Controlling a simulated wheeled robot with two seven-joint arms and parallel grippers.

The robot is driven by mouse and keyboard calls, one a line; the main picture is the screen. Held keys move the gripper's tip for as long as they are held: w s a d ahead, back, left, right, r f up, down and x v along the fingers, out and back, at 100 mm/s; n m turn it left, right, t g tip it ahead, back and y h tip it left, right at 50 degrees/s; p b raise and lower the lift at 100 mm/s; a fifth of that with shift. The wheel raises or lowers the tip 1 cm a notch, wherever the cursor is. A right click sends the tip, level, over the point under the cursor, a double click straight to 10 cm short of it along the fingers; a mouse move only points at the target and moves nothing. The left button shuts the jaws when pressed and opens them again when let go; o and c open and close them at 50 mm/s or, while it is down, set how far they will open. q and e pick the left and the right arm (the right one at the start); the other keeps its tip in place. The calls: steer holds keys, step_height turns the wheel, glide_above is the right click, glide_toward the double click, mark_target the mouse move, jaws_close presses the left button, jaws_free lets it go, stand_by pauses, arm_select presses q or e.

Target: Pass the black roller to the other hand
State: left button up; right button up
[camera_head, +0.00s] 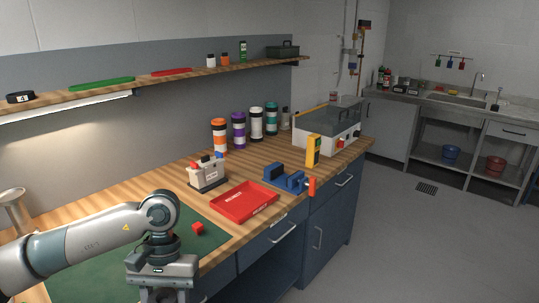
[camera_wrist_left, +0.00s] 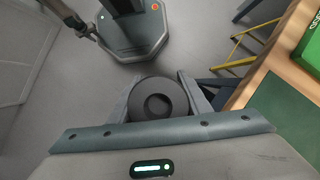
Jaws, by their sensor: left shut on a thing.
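The black roller (camera_wrist_left: 157,98) shows in the left wrist view, seen end-on as a dark round disc with a recessed centre. My left gripper (camera_wrist_left: 160,88) is shut on it, with a grey finger on each side. In the head view my left gripper (camera_head: 166,291) hangs over the front of the workbench at the bottom edge; its fingertips and the roller are cut off there.
A red cube (camera_head: 198,228) lies on the green mat (camera_head: 215,240) beside my left wrist. A red tray (camera_head: 245,202), a blue vise (camera_head: 285,178) and a small grey device (camera_head: 207,175) stand farther right. Clear floor lies beyond the bench's front edge.

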arm_select(q)
steer(key=shift+d, duration=0.1)
steer(key=w+d+r+m+t+y, duration=0.1)
steer(key=w+d+r+m+y, duration=0.2)
steer(key=d+r+m, duration=0.5)
steer(key=w+d+r, duration=0.1)
steer(key=d+r, duration=0.1)
steer(key=d, duration=0.3)
steer(key=shift+w+d, duration=0.25)
steer(key=shift+d, duration=0.15)
steer(key=w+d+f+m+t+y, duration=0.1)
steer(key=w+d+f+m, duration=0.3)
steer(key=w+f, duration=0.1)
steer(key=shift+d+f+m+t, duration=0.15)
steer(key=shift+f+m+t, duration=0.15)
steer(key=shift+f, duration=0.1)
steer(key=shift+s+r, duration=0.1)
steer(key=shift+s, duration=0.05)
stand_by(0.5)
steer(key=s+a+r+n+g+h, duration=0.2)
steer(key=s+a+r+n, duration=0.5)
steer(key=r, duration=0.4)
steer(key=shift+a+r+n, duration=0.4)
steer(key=shift+a+n, duration=0.1)
steer(key=shift+a, duration=0.3)
